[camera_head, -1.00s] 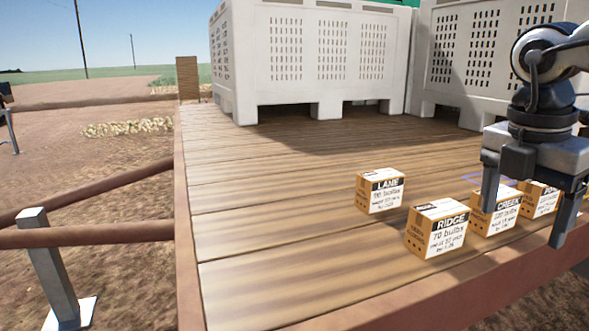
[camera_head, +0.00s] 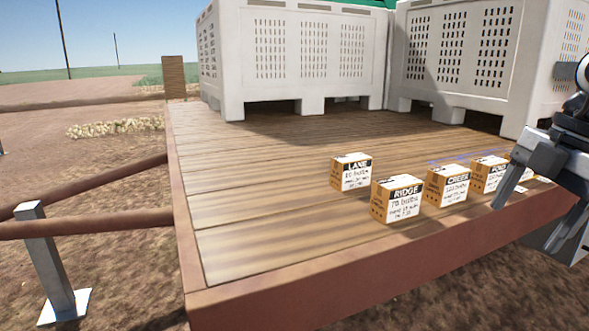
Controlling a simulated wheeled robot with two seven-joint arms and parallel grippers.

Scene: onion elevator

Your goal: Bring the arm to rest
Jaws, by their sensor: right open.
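My right gripper (camera_head: 540,208) is at the right edge, with its two fingers spread apart and nothing between them. It hangs over the front right part of the wooden deck, to the right of the row of boxes. My right arm is mostly cut off by the picture's edge. My left gripper is not in view.
Small boxes labelled LANE (camera_head: 351,173), RIDGE (camera_head: 397,201) and CREEK (camera_head: 447,186) stand on the deck (camera_head: 250,235); another (camera_head: 488,176) stands beside the gripper, which partly hides more behind it. Large pale crates (camera_head: 300,60) stand at the back. The deck's left part is clear.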

